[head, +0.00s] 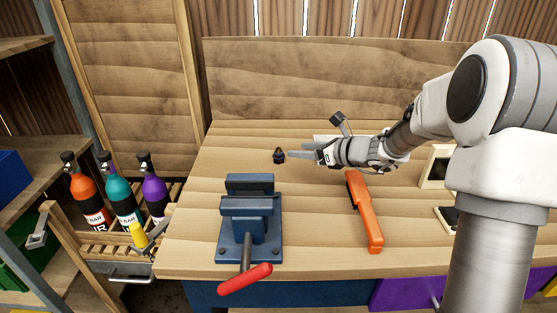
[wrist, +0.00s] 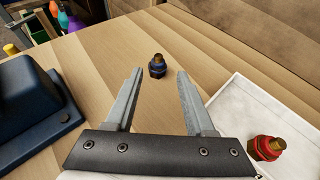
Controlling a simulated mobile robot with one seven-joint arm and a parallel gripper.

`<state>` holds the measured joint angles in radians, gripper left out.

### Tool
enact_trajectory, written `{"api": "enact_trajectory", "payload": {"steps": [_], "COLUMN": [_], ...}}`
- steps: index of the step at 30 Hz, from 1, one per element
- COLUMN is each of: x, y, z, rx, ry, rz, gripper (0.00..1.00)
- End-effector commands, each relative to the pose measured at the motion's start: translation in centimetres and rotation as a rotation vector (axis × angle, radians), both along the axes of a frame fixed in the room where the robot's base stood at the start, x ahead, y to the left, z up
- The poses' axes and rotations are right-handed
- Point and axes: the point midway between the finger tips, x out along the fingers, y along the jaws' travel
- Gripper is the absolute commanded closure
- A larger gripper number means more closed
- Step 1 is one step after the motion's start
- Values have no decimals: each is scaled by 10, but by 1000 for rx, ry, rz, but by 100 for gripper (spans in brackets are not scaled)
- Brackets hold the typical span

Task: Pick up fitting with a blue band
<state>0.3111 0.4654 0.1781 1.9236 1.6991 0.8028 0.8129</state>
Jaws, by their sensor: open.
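The fitting with a blue band (head: 279,156) stands on the wooden workbench, behind the blue vise in the head view. In the wrist view the fitting (wrist: 157,66) is dark with a brass-coloured top and a blue band, upright on the wood. My gripper (head: 290,154) points left toward it, low over the bench. In the wrist view my gripper (wrist: 157,72) is open and empty, and the fitting stands just beyond the gap between the fingertips, roughly centred. No touch between fingers and fitting shows.
A blue vise (head: 248,215) stands on the bench; it also shows in the wrist view (wrist: 35,100). A white tray (wrist: 238,95) holds a fitting with a red band (wrist: 266,147). An orange tool (head: 365,212) lies on the bench. Bottles (head: 120,200) stand at the left.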

Motion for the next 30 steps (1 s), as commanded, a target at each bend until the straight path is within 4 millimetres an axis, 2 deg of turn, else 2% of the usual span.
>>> {"api": "enact_trajectory", "payload": {"steps": [1, 4, 12, 21, 30], "x": [7, 18, 32, 57, 61], "y": [9, 20, 33, 61, 65], "z": [-7, -13, -20, -37, -38], "rx": [2, 0, 1, 0, 0], "ry": [1, 0, -1, 0, 0], "rz": [5, 4, 2, 2, 1], "gripper": [46, 46, 46, 46, 46]}}
